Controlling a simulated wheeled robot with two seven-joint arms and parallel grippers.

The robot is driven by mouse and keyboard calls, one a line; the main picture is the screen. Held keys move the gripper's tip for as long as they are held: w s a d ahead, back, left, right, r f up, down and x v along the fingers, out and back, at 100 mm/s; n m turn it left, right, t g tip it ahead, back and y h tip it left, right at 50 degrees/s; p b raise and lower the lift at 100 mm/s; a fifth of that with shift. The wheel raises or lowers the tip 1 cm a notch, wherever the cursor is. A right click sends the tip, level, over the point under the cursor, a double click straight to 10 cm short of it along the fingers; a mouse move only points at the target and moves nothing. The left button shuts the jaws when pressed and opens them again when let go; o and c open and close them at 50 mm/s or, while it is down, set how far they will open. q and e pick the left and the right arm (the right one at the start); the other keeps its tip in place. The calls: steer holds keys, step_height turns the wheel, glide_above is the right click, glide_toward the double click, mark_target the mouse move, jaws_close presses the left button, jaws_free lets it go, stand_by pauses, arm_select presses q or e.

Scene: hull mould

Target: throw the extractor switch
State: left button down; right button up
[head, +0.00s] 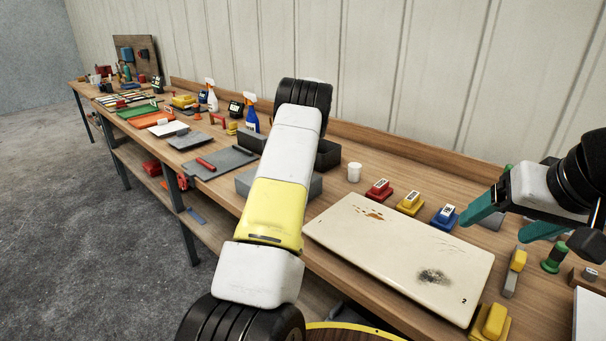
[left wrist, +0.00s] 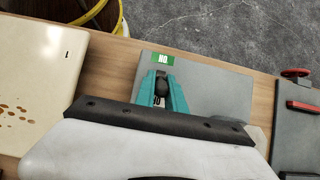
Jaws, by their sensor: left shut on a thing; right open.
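A grey box (left wrist: 215,90) with a green label (left wrist: 163,59) lies on the bench in the left wrist view. The label seems to read ON upside down, so I take this as the extractor switch. My left gripper (left wrist: 161,92) is over the box, its teal fingers shut on a small dark and pale part. I take that part for the switch lever, but the fingers cover most of it. In the head view, the grey box (head: 245,184) is partly hidden by my left arm, and the left fingers are hidden. My right gripper (head: 508,222) is open and empty at the right.
A cream board (head: 385,250) with brown and black stains lies right of my left arm. Red (head: 378,191), yellow (head: 410,203) and blue (head: 444,216) labelled blocks stand behind it, near a white cup (head: 354,172). A grey panel (head: 222,162) with a red handle lies left.

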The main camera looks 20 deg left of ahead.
arm_select(q)
steer(key=shift+w+f+g, duration=0.1)
steer(key=shift+g, duration=0.2)
stand_by(0.4)
steer(key=c, duration=1.4)
jaws_free()
steer(key=shift+r, duration=0.5)
steer(key=r, duration=0.2)
steer(key=shift+s+d+r, duration=0.25)
steer(key=shift+s+r, duration=0.05)
steer(key=shift+r, duration=0.05)
steer(key=s+d+r, duration=0.1)
steer(key=s+d, duration=0.6)
steer(key=s, duration=0.6)
steer(key=shift+s+d+r, duration=0.15)
steer(key=shift+s, duration=0.05)
